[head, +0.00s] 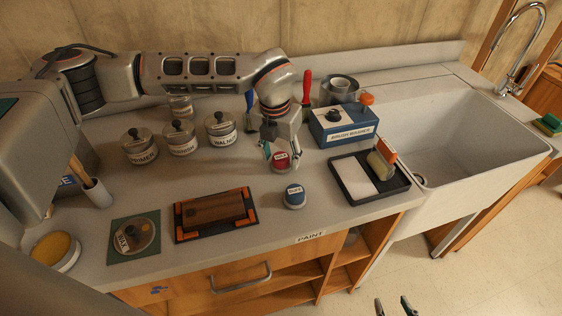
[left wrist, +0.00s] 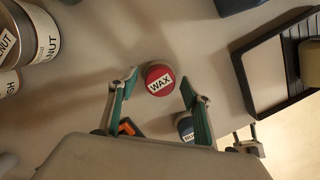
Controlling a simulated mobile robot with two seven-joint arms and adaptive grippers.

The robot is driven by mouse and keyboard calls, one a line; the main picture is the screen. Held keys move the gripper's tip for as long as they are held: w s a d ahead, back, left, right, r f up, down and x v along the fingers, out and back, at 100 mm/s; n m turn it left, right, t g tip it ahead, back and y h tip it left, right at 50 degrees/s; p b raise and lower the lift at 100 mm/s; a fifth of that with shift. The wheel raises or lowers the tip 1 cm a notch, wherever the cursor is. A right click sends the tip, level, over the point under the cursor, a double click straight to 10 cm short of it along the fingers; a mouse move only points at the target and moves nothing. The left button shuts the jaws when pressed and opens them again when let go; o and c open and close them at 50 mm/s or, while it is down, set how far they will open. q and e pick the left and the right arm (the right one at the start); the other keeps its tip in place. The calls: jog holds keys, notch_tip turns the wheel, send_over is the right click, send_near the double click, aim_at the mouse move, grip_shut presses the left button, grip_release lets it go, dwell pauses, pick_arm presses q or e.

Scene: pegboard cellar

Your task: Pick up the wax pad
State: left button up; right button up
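The wax pad (head: 282,160) is a small round red pad with a white WAX label. It rests on the grey counter behind a blue pad (head: 294,195). My left gripper (head: 282,149) is over it, pointing down, with fingers spread. In the left wrist view, the wax pad (left wrist: 159,79) shows between the open fingertips (left wrist: 160,84), with gaps on both sides; whether the fingers are down at its height I cannot tell. My right gripper (head: 394,307) shows only its parted fingertips at the bottom edge, empty over the floor.
A green mat (head: 118,256) with a labelled disc and a dark tray (head: 178,230) with a wooden board lie left. Several tins (head: 183,139) stand behind. A blue brush washer (head: 342,127) and a black roller tray (head: 392,187) are right, before the sink (head: 470,140).

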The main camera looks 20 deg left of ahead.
aim_at(281, 157)
pick_arm(q)
jog(key=c, duration=0.9)
pick_arm(e)
jog(key=shift+s+f, duration=0.1)
jog(key=shift+f, duration=0.2)
pick_arm(q)
jog(key=shift+r, duration=0.1)
notch_tip(281, 157, up, 20)
jog(key=b, duration=0.1)
pick_arm(e)
jog(key=shift+f, duration=0.55)
pick_arm(q)
jog(key=o, duration=0.3)
jog(key=shift+c, duration=0.9)
